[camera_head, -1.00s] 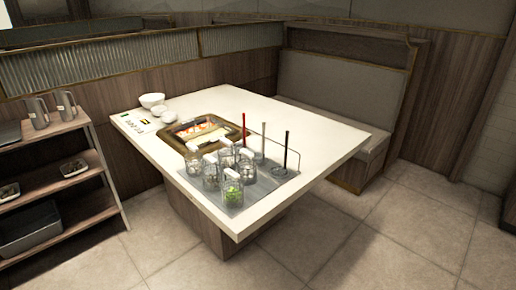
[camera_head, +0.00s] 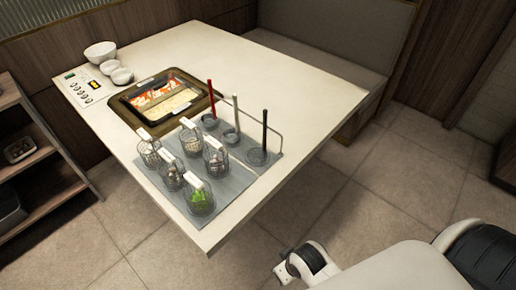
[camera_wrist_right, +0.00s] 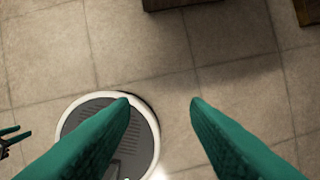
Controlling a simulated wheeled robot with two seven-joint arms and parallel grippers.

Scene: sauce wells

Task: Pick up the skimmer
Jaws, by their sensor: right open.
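Three long-handled utensils stand at the right end of the table insert in the head view: one with a red handle (camera_head: 211,99), one with a pale grey handle (camera_head: 236,115) and one with a black handle (camera_head: 264,132). Their lower ends sit in round wire shapes; I cannot tell for sure which is the skimmer. My right gripper (camera_wrist_right: 160,102) shows two green fingers spread apart, with nothing between them, over the floor. Small green fingers at the left edge of the right wrist view look like my left gripper (camera_wrist_right: 12,136); its opening is unclear.
Several white-handled wire baskets (camera_head: 201,198) stand on the grey insert (camera_head: 232,185), the front one holding greens. A hot pot (camera_head: 127,108) and white bowls (camera_head: 100,52) are behind. A shelf (camera_head: 45,190) stands left. Open floor lies in front and right.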

